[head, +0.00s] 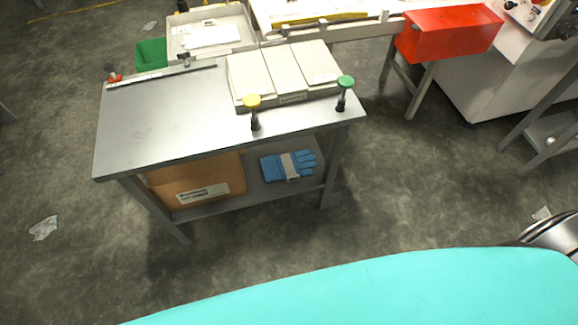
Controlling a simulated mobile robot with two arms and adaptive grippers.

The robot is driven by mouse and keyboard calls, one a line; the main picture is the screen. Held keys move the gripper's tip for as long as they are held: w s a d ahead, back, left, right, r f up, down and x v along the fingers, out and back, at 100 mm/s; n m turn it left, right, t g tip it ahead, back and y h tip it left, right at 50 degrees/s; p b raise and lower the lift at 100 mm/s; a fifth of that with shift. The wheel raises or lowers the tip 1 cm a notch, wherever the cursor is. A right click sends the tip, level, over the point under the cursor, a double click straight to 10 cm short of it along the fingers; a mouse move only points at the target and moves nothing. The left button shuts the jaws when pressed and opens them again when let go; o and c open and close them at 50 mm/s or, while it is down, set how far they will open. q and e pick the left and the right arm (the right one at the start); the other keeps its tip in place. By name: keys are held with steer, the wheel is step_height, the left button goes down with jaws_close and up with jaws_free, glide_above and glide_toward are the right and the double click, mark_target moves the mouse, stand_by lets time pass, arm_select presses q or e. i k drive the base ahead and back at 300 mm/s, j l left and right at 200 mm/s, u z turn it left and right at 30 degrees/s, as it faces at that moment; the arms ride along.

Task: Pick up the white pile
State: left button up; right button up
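A white pile (284,72) lies on the back right part of the grey metal table (165,120). It looks like several flat off-white stacks side by side, with a small label on the front edge. A yellow-topped knob (252,102) and a green-topped knob (345,84) stand at its front and right, close to it. Neither of my grippers shows in the head view, and nothing is seen touching the pile.
The table's left half is mostly clear. Its lower shelf holds a cardboard box (195,175) and blue gloves (277,167). Behind stand a white tray (208,38), a green bin (151,53) and a red box (447,33). Floor in front is open, with paper scraps (44,228).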

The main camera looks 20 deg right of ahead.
mark_target(211, 34)
steer(key=i+j+u, duration=0.15)
steer(key=j+u, duration=0.3)
steer(key=i+j+u, duration=0.25)
steer(key=j+u, duration=0.2)
steer(key=i+j+u, duration=0.25)
steer(key=j+u, duration=0.2)
steer(key=i+j+u, duration=0.25)
steer(key=u, duration=0.2)
steer(key=i+j, duration=0.2)
steer(key=i, duration=0.25)
steer(key=i+j, duration=0.2)
steer(key=i, duration=0.3)
steer(key=i+l+z, duration=0.15)
steer(key=i+z, duration=0.15)
steer(key=z, duration=0.15)
steer(key=i+z, duration=0.3)
steer(key=z, duration=0.15)
steer(key=i+z, duration=0.9)
steer(key=i, duration=0.25)
steer(key=i+j+z, duration=0.1)
steer(key=i+z, duration=0.35)
steer(key=i, duration=0.25)
